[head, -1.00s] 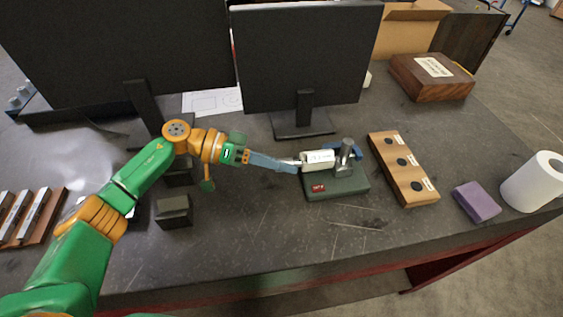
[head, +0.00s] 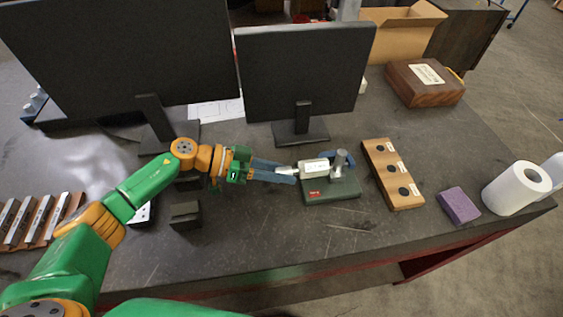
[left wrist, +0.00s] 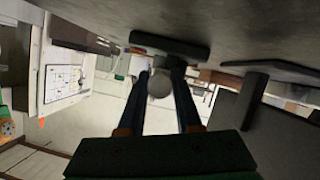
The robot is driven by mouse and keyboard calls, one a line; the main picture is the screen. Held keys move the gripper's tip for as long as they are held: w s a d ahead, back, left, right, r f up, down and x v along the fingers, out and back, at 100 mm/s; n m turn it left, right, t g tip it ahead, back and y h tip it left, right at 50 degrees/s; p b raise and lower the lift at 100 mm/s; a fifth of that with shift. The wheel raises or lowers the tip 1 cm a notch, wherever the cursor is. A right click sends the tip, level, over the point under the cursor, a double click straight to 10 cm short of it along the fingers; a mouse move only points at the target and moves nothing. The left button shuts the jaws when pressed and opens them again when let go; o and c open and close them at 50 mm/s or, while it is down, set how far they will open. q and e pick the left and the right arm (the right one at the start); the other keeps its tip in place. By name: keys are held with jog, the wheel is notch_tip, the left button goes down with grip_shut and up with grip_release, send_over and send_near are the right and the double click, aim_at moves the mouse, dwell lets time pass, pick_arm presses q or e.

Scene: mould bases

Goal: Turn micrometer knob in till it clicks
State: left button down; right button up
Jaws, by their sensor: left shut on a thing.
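The micrometer (head: 315,168) has a white body and lies level on a dark green base block (head: 331,192) with a small red label, in the middle of the table. A grey upright post (head: 340,162) with blue parts stands at its right end. My left gripper (head: 287,172) reaches in from the left, its blue fingers shut on the knob (head: 285,169) at the micrometer's left end. In the left wrist view the round grey knob end (left wrist: 160,84) shows between the two fingers. My right gripper is not in view.
Two monitors (head: 305,70) stand behind the micrometer. A wooden block with black holes (head: 378,160), a purple block (head: 458,206) and a paper roll (head: 516,187) lie to the right. Dark blocks (head: 185,215) stand below my left forearm. The table in front of the base is clear.

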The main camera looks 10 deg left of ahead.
pick_arm(q)
jog(key=shift+m+t+p, duration=0.5)
jog(key=shift+m+p, duration=0.3)
jog(key=shift+p, duration=0.2)
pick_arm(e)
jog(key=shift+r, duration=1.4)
pick_arm(q)
jog(key=shift+y, duration=0.3)
jog(key=c, duration=0.6)
grip_release()
jog(key=b+v, duration=0.2)
jog(key=v, duration=0.4)
jog(key=shift+s+a, duration=0.1)
jog(key=shift+a, duration=0.3)
jog(key=shift+a+r, duration=0.15)
jog(key=shift+r, duration=0.05)
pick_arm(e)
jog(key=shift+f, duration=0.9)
